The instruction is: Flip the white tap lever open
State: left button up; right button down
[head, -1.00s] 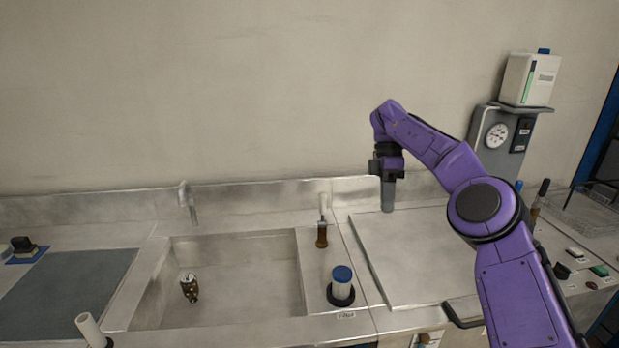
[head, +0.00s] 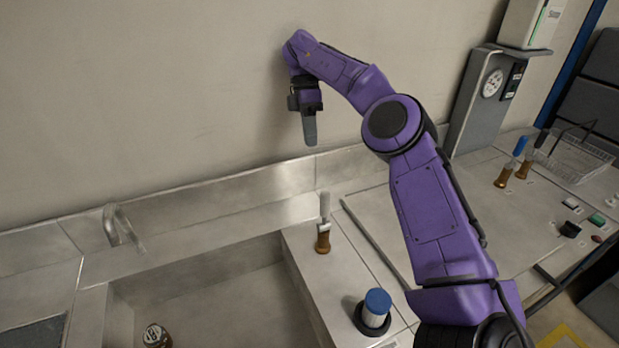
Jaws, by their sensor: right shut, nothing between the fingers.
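The white tap lever (head: 324,206) stands upright on a small brass tap body (head: 322,239) on the steel deck just right of the sink. My right gripper (head: 310,139) is shut and empty, with its fingers pointing down. In the head view it appears above and slightly left of the lever's top, in front of the back wall, with a visible gap between them. How far apart they are in depth I cannot tell. My left gripper is not in view.
The sink (head: 210,292) with a curved spout (head: 118,226) lies left of the tap. A blue-capped container (head: 376,307) stands in front of it. A blue-levered tap (head: 511,160) and a wire basket (head: 577,157) are at the right. A grey gauge post (head: 474,101) stands behind.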

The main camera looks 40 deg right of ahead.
jog(key=s, duration=0.2)
jog(key=b, duration=0.3)
send_near(325, 212)
jog(key=w+d+f, duration=0.2)
jog(key=w+f, duration=0.2)
jog(key=f, duration=0.1)
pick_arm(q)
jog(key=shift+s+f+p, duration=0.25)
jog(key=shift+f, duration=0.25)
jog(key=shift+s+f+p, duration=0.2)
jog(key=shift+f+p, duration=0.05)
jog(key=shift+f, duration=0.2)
pick_arm(e)
jog(key=s, duration=0.1)
jog(key=s+a, duration=0.1)
jog(key=s, duration=0.1)
jog(key=shift+s+a, duration=0.15)
jog(key=shift+s, duration=0.05)
jog(key=shift+w, duration=0.1)
